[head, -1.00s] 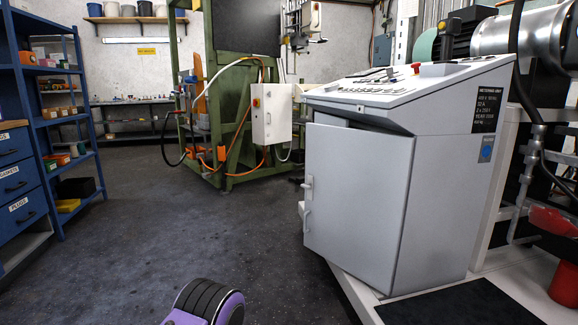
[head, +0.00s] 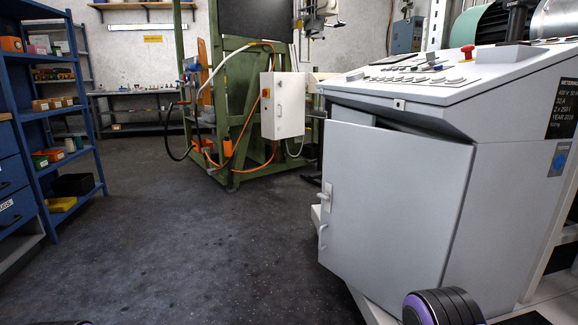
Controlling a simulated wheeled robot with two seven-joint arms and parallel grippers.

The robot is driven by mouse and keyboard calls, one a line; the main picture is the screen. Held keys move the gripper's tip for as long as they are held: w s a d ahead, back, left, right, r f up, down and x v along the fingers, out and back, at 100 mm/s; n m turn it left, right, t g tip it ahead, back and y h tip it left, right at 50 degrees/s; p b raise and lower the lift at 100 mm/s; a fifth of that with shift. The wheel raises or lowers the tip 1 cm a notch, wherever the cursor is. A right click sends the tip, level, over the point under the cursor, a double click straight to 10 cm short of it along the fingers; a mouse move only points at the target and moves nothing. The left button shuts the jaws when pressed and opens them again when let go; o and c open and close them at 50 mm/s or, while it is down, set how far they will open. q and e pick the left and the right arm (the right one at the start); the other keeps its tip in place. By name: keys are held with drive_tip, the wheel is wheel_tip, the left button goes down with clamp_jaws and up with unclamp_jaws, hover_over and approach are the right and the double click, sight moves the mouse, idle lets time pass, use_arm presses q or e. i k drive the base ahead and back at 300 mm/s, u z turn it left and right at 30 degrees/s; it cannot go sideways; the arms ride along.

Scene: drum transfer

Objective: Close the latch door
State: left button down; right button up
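The latch door (head: 395,200) is a flat light-grey panel on the front of the grey control cabinet (head: 515,190). A dark gap shows along part of its top edge, so it looks slightly ajar. Two small white fittings, an upper one (head: 325,196) and a lower one (head: 322,236), sit on its left edge; I cannot tell which is a latch or a hinge. A black and purple part of my arm shows at the bottom right, in front of the door's lower corner. Neither gripper is in view.
A green steel frame (head: 230,100) with a white box (head: 283,105) and orange cables stands behind. A blue shelf unit (head: 65,140) with bins is at the left. The dark floor (head: 200,250) between them is clear.

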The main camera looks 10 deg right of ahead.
sight(389, 218)
drive_tip(key=z, duration=0.05)
drive_tip(key=i, duration=0.8)
drive_tip(key=z, duration=1)
drive_tip(key=i, duration=0.5)
drive_tip(key=z, duration=0.5)
